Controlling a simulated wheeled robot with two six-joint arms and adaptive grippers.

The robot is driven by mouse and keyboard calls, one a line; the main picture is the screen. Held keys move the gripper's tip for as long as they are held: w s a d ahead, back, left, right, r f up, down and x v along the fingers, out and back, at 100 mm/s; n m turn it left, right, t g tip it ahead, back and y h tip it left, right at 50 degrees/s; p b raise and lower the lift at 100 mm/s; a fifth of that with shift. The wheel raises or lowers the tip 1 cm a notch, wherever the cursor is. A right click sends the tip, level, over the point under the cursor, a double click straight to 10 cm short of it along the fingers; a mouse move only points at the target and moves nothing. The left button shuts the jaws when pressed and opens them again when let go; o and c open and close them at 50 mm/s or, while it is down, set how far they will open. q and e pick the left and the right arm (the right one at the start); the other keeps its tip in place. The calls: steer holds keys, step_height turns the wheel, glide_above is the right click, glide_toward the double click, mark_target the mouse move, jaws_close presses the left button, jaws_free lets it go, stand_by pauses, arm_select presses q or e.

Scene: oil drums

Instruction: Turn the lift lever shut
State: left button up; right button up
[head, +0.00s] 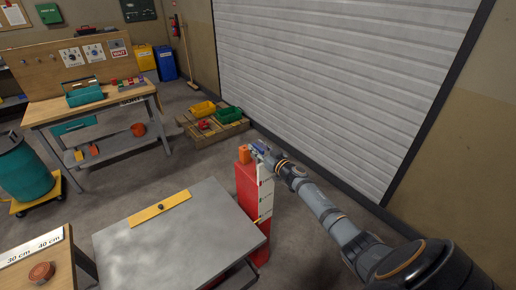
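A red post (248,189) with white panels on its right side stands behind the grey metal table. An orange block (244,154) is at its top. A small blue part (258,147) shows beside the orange block; I cannot tell whether it is the lift lever or which way a lever there points. My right gripper (262,154) is at the top of the post, right beside the orange block. Its fingers are too small and overlapped to tell open from shut, or whether they touch anything. My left gripper is out of view.
The grey table (165,250) bears a yellow bar (160,207) with a dark knob. A pallet (190,127) with yellow and green bins stands behind, before the roller shutter (340,70). A workbench (88,107) and teal drum (24,172) are at left. Floor between is clear.

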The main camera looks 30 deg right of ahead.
steer(key=shift+c, duration=0.4)
jaws_close()
